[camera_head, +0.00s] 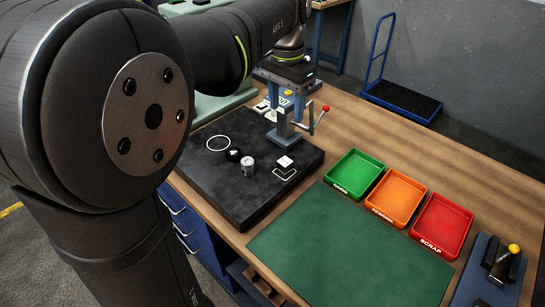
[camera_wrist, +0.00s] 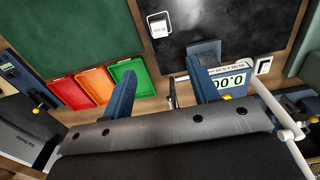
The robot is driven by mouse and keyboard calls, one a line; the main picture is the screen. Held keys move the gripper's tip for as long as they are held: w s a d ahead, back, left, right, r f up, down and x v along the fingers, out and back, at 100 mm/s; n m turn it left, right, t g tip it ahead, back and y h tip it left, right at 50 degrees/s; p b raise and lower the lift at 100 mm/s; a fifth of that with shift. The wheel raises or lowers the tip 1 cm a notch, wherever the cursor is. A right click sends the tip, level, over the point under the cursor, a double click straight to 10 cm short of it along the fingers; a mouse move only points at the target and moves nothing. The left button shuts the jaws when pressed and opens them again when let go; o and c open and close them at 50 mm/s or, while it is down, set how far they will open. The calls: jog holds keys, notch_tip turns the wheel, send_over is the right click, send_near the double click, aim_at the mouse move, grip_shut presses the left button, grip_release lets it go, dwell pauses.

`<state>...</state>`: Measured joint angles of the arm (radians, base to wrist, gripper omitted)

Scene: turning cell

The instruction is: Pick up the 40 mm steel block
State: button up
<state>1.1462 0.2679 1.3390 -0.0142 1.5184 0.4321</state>
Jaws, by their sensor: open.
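The steel block (camera_head: 285,162) is a small cube with a white labelled top. It stands near the right edge of the black plate (camera_head: 240,195), by a white square outline. It also shows in the wrist view (camera_wrist: 159,25), at the top middle, where its label is too small to read surely. My gripper (camera_head: 285,106) is behind the block, over the back of the bench near the measuring stand. In the wrist view my gripper (camera_wrist: 160,75) has its two blue fingers wide apart with nothing between them. The block is beyond the fingertips, untouched.
A metal cylinder (camera_head: 248,166) and a small black piece (camera_head: 233,155) stand left of the block. A stand with a red-knobbed lever (camera_head: 290,127) rises behind it. Green (camera_head: 354,173), orange (camera_head: 396,197) and red (camera_head: 441,225) trays lie right. The green mat (camera_head: 350,250) is clear.

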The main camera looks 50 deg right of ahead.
jog(key=a+f+h, duration=0.2)
jog(key=a+h, duration=0.2)
jog(key=a, duration=0.1)
send_near(285, 161)
jog(key=shift+m, duration=0.4)
jog(key=x, duration=0.5)
jog(key=shift+w, duration=0.4)
jog(key=shift+s+x, duration=0.2)
jog(key=shift+x, duration=1.15)
jog(key=shift+s+x, duration=0.2)
jog(key=shift+x, duration=1.2)
jog(key=shift+a, duration=0.1)
grip_shut()
